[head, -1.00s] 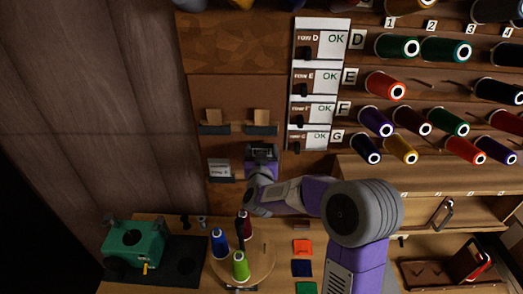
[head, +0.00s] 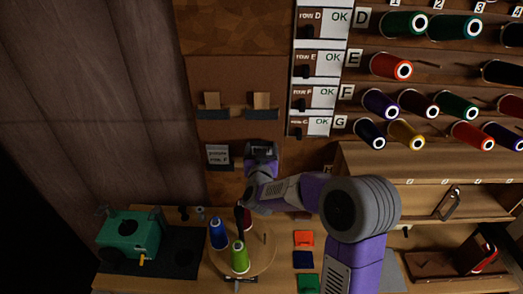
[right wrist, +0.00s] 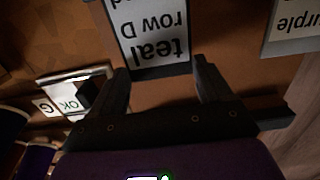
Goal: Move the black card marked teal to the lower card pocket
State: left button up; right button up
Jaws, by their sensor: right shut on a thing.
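The teal card (right wrist: 150,35), with a white label reading "teal row D" upside down and a dark edge, stands between the fingers of my right gripper (right wrist: 164,85) in the right wrist view. The gripper is shut on it. In the head view my right gripper (head: 261,150) is in front of the brown wall panel, below the upper right pocket (head: 261,113), and hides the card. The lower left pocket (head: 219,170) holds a purple row F card (head: 217,154). I cannot make out any pocket behind my gripper. My left gripper is not in view.
Thread racks with spools (head: 404,24) fill the right side, beside a strip of row labels (head: 318,60). Below are a turntable (head: 262,262) with several spools and a green machine (head: 128,234). The purple card is close left of my gripper.

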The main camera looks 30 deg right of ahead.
jog(key=shift+f, duration=0.15)
dwell(0.3)
jog(key=shift+f+b, duration=0.25)
jog(key=shift+b, duration=0.2)
jog(key=o, duration=0.7)
jog(key=shift+r, duration=0.1)
jog(key=shift+v, duration=3.8)
